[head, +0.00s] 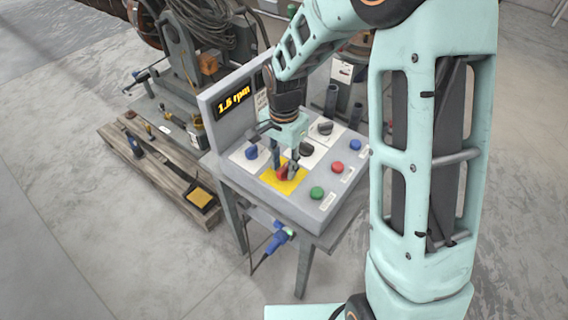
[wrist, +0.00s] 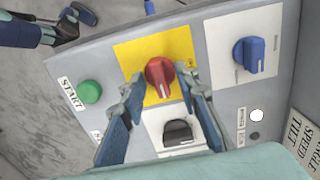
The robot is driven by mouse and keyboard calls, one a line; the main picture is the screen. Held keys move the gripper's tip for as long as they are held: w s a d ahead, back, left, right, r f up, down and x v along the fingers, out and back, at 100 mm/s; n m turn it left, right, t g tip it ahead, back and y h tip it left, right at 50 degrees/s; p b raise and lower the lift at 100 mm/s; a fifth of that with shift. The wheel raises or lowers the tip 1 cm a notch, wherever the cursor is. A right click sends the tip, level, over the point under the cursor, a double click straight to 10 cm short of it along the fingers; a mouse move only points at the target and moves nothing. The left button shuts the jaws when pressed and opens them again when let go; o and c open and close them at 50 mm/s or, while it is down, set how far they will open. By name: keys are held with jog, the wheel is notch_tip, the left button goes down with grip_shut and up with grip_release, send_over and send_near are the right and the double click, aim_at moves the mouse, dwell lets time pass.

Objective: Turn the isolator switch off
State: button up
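The isolator switch (head: 282,174) appears to be the red rotary knob on a yellow plate (head: 271,183) on the control panel. In the wrist view the red knob (wrist: 160,73) has a white mark pointing towards the bottom of the picture, on the yellow plate (wrist: 130,58). My gripper (head: 284,165) points down over the knob. In the wrist view my gripper (wrist: 161,86) is open, with one finger on each side of the knob's lower part and small gaps visible. Whether a fingertip touches the knob cannot be told.
A black knob (wrist: 178,132) lies between my fingers below the red one. A blue knob (wrist: 249,54) and a green START button (wrist: 90,91) are nearby. The display (head: 233,101) reads 1.5 rpm. A blue tool (head: 280,238) hangs at the bench front; a pallet (head: 150,165) lies left.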

jog(key=shift+c, duration=0.4)
grip_shut()
jog(key=shift+n, duration=0.3)
jog(key=n, duration=0.3)
jog(key=shift+b, duration=0.4)
jog(key=n, duration=0.9)
jog(key=shift+n+p, duration=0.4)
jog(key=shift+n, duration=2.3)
